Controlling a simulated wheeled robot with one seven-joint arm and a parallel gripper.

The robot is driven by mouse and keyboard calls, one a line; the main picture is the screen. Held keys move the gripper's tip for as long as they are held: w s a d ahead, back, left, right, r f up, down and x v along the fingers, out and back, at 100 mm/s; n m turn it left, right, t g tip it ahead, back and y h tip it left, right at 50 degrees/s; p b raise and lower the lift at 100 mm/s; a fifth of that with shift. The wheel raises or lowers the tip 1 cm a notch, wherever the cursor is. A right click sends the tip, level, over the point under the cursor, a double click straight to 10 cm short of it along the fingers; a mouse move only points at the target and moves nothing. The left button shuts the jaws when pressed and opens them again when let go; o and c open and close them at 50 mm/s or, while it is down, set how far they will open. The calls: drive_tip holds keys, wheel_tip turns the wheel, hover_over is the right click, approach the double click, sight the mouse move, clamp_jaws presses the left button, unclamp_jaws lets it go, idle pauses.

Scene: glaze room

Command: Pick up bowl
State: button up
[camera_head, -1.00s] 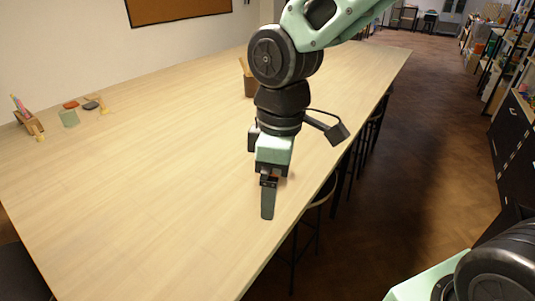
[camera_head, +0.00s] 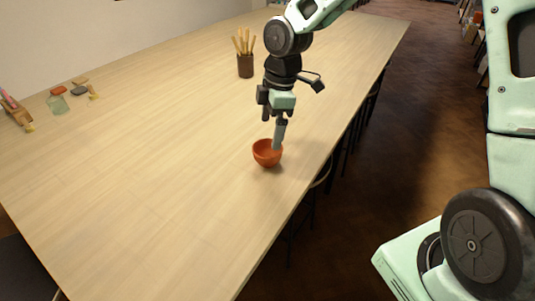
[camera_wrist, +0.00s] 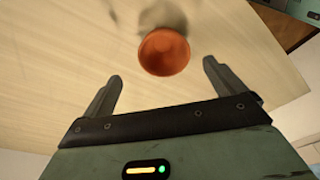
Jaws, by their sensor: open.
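An orange-red bowl (camera_head: 266,153) stands upright on the long wooden table (camera_head: 150,160), near its right edge. My gripper (camera_head: 279,148) is above the table at the bowl's right side and partly covers its rim in the head view. In the wrist view the bowl (camera_wrist: 164,52) lies ahead of the gap between the two fingers. My gripper (camera_wrist: 160,84) is open there, with nothing between its fingers. I cannot tell whether a finger touches the bowl.
A dark cup of wooden tools (camera_head: 245,65) stands farther back on the table. Stools (camera_head: 322,174) stand under the right edge. The table's middle is clear.

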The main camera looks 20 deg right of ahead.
sight(268, 152)
drive_tip(key=f, duration=0.3)
drive_tip(key=shift+a, duration=0.2)
drive_tip(key=shift+s+a+f+p, duration=0.1)
drive_tip(key=shift+a+f+p, duration=0.05)
drive_tip(key=shift+f, duration=0.7)
drive_tip(key=shift+s+a+f+p, duration=0.1)
drive_tip(key=shift+f+p, duration=0.05)
drive_tip(key=shift+f, duration=0.75)
drive_tip(key=shift+s+a+f+p, duration=0.1)
drive_tip(key=shift+a+f+p, duration=0.05)
drive_tip(key=shift+f, duration=0.7)
drive_tip(key=c, duration=1.1)
